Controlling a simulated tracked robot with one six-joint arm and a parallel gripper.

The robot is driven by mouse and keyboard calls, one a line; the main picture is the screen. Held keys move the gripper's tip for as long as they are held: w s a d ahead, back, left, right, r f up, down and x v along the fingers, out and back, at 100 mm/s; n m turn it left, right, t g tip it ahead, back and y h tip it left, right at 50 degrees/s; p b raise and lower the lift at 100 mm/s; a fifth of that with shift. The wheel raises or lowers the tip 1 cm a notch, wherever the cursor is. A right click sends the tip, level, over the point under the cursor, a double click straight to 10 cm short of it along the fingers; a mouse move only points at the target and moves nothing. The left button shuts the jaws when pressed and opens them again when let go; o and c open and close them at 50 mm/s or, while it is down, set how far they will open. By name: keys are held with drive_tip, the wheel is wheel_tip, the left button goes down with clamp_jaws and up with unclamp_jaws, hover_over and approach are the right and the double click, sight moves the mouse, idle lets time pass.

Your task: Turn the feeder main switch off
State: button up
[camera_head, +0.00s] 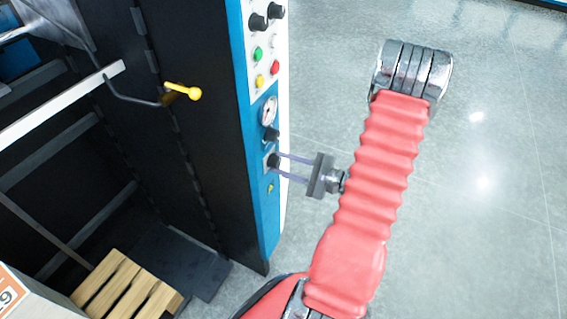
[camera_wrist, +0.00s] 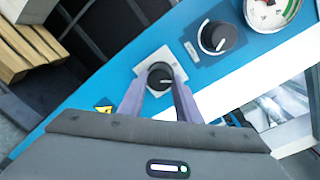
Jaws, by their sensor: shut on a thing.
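The main switch is a black rotary knob on a pale square plate, low on the blue panel (camera_head: 262,215) of the feeder. In the wrist view the knob (camera_wrist: 160,77) sits between my fingertips, with a white mark on its face pointing right. My gripper (camera_head: 277,164) reaches in from the right with its two thin fingers on either side of the knob. It is shut on the knob; the fingers also show in the wrist view (camera_wrist: 159,88). The finger ends partly hide the knob in the head view.
Above the switch are another black knob (camera_wrist: 217,37) and a round gauge (camera_wrist: 271,11). Green, red and yellow buttons (camera_head: 262,68) are higher up. A yellow-ended lever (camera_head: 194,93) sticks out at left. A wooden pallet (camera_head: 125,285) lies low left. The floor at right is clear.

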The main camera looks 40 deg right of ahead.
drive_tip(key=n, duration=0.3)
drive_tip(key=shift+d+h, duration=0.1)
drive_tip(key=shift+h, duration=0.3)
drive_tip(key=shift+n, duration=1.9)
drive_tip(key=o, duration=1.1)
drive_tip(key=shift+c, duration=0.2)
drive_tip(key=f+v, duration=0.1)
drive_tip(key=v, duration=1.2)
drive_tip(key=shift+s+r, duration=0.4)
drive_tip(key=shift+r, duration=0.1)
